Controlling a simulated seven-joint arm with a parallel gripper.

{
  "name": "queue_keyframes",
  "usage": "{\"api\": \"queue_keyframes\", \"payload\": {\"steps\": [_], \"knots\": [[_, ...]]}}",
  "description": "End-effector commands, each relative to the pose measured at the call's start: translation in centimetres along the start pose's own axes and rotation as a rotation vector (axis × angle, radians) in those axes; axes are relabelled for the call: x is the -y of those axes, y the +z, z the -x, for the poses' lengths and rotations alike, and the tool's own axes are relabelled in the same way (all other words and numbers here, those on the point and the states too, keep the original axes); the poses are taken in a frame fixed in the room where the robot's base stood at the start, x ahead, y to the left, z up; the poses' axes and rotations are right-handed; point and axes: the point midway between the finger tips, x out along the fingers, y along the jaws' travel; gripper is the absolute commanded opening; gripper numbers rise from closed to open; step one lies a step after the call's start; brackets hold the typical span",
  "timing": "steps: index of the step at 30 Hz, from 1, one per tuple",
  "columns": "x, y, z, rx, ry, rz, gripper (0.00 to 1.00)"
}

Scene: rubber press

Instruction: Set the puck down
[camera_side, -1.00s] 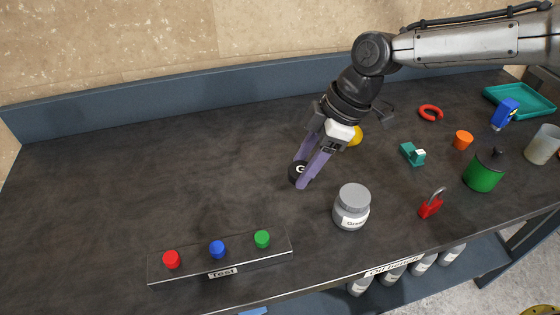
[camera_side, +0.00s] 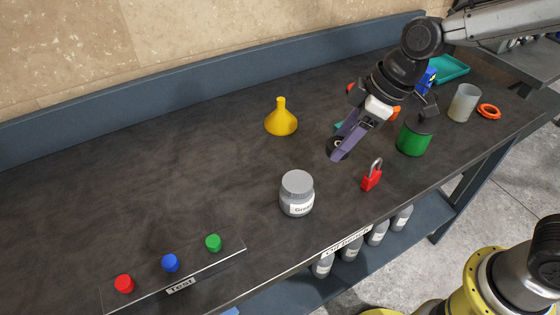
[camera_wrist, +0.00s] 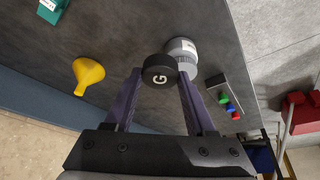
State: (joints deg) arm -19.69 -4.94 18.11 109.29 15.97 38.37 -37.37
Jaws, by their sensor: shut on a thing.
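The puck (camera_side: 339,152) is a small black disc. In the wrist view its face (camera_wrist: 160,76) shows a white letter G. My gripper (camera_side: 342,146) is shut on it, with a purple finger on either side. In the side view the gripper slants down to the left, behind the red padlock (camera_side: 372,178) and to the right of the grey jar (camera_side: 297,193). I cannot tell whether the puck touches the dark bench (camera_side: 190,185). Part of the puck is hidden by the fingers.
A yellow funnel (camera_side: 281,120) stands at left behind my gripper. A green container (camera_side: 414,137), a clear beaker (camera_side: 464,103) and an orange ring (camera_side: 489,111) lie to the right. The test box (camera_side: 205,260) has red, blue and green buttons. Much of the left bench is clear.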

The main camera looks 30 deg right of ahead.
Motion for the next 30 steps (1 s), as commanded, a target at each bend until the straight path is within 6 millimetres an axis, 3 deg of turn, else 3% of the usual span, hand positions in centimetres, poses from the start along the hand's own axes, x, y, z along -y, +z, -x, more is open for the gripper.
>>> {"api": "queue_keyframes", "payload": {"steps": [4,16,24,30], "knots": [[-1.2,-0.5,0.0,0.000,0.009,-0.021,0.01],[-4.3,-6.2,-6.5,0.001,0.008,-0.019,0.01],[-5.6,-7.6,-11.6,0.000,0.008,-0.019,0.01],[-5.9,-7.9,-12.9,-0.001,0.008,-0.019,0.01]]}}
